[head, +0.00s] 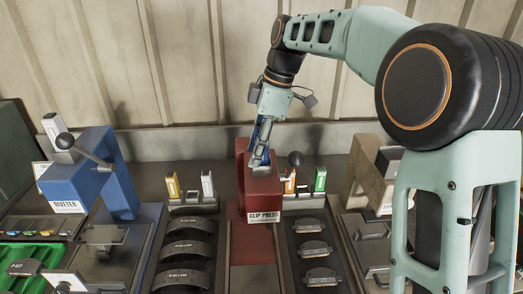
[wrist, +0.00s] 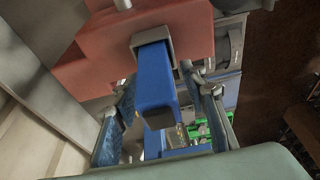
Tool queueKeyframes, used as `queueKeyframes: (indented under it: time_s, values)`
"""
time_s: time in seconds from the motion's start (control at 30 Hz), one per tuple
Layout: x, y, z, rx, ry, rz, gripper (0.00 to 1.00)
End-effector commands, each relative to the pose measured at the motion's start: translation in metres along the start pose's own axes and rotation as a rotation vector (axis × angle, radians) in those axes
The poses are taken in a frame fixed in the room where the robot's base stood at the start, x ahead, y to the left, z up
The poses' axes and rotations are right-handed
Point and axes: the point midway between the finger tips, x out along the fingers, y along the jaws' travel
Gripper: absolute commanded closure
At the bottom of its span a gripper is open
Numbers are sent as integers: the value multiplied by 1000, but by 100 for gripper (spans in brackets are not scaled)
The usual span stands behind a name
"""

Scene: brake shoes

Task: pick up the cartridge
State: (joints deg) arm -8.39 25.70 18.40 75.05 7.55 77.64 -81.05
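A blue cartridge (wrist: 155,80) stands in a grey socket on the red clip press (wrist: 90,62), seen close in the wrist view. My gripper (wrist: 165,118) is open, with one finger on each side of the cartridge and gaps between them. In the head view my gripper (head: 260,153) points down at the top of the clip press (head: 262,190). A bit of blue shows at the fingers there, but the fingers largely hide the cartridge.
Yellow (head: 172,185) and white (head: 208,184) cartridges stand left of the press; orange (head: 290,180) and green (head: 320,179) ones stand right. A blue riveter (head: 105,175) is at left, a beige machine (head: 370,175) at right. Brake shoes (head: 183,248) lie on trays.

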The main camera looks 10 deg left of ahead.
Motion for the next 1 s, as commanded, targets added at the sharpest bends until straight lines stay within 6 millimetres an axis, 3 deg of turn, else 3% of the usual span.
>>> queueKeyframes:
  time_s: [0.03, 0.33, 0.73, 1.0]
  values:
    - [0, 0, 0, 0, 0, 0, 69]
    - [0, 0, 0, 0, 0, 0, 100]
    - [-6, 1, -2, -1, 1, 2, 100]
    - [-37, -5, -11, -3, 0, 4, 100]
